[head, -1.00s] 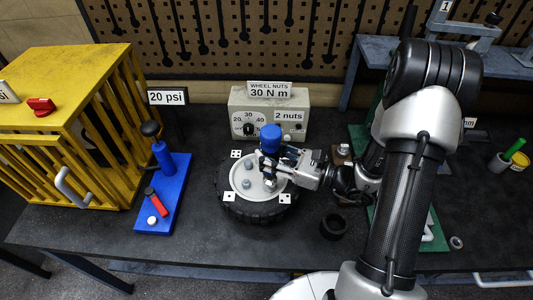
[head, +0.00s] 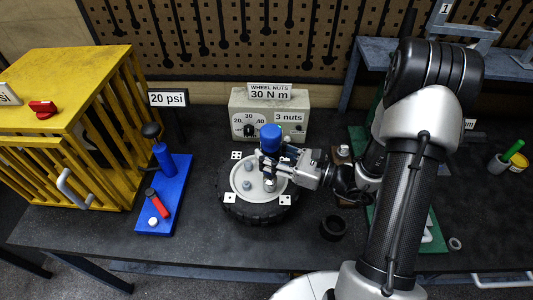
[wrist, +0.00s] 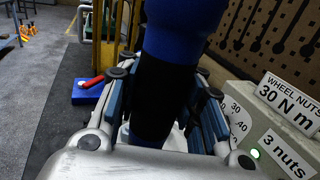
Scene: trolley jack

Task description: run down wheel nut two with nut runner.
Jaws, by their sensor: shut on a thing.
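The nut runner (head: 271,138) has a blue top and a black lower body. It stands upright over the wheel (head: 239,207), which lies flat on the bench. My gripper (head: 273,166) is shut on the nut runner from the right. In the wrist view the nut runner (wrist: 165,95) fills the space between my finger pads. Grey wheel nuts (head: 247,185) show on the pale hub, left of and below the runner.
A blue board (head: 160,215) with a pump and red-handled tool lies left of the wheel. A yellow cage (head: 70,110) stands farther left. A black ring (head: 333,228) lies right of the wheel. The "20 psi" sign (head: 168,98) stands behind. The front bench is mostly clear.

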